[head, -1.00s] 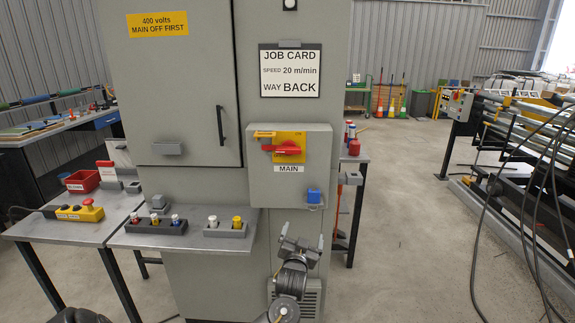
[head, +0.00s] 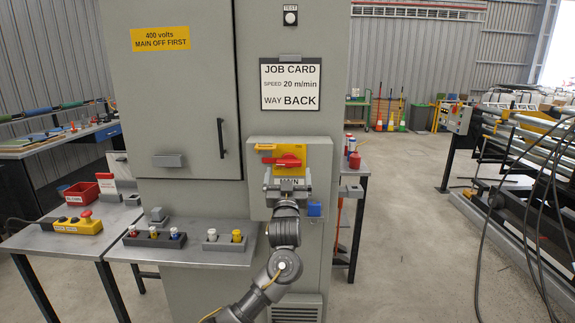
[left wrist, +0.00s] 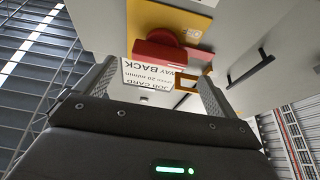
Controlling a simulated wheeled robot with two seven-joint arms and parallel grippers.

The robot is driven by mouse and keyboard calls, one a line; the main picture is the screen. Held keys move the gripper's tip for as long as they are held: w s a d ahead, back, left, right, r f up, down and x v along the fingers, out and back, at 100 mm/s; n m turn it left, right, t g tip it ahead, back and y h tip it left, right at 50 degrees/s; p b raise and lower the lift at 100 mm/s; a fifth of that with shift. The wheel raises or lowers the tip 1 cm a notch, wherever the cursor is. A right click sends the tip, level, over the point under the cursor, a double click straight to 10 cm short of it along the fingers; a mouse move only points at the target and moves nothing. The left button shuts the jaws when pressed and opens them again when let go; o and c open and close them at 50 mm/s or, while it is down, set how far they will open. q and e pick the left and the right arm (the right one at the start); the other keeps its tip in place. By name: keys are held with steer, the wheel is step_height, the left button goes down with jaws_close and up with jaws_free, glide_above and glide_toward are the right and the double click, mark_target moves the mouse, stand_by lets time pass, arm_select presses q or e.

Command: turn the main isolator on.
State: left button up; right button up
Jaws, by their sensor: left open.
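The main isolator is a red rotary handle (head: 285,162) on a yellow plate (head: 290,149), on the front of a grey box above the "MAIN" label (head: 289,181). The handle lies about level, pointing left. An orange tab (head: 265,147) sits at its upper left. My left gripper (head: 287,178) is open just below the handle, partly covering the label. In the left wrist view the red handle (left wrist: 160,52) and yellow plate (left wrist: 175,15) show beyond the spread fingers (left wrist: 155,82). The fingers appear apart from the handle. My right gripper is not in view.
A blue padlock (head: 314,208) hangs at the box's lower right. A job card (head: 290,84) is fixed above the box. A side table (head: 355,168) stands at the right; open floor lies beyond.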

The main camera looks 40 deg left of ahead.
mark_target(289, 164)
arm_select(q)
steer(key=shift+p+x, duration=0.3)
steer(key=shift+x, duration=1.6)
steer(key=shift+c, duration=0.4)
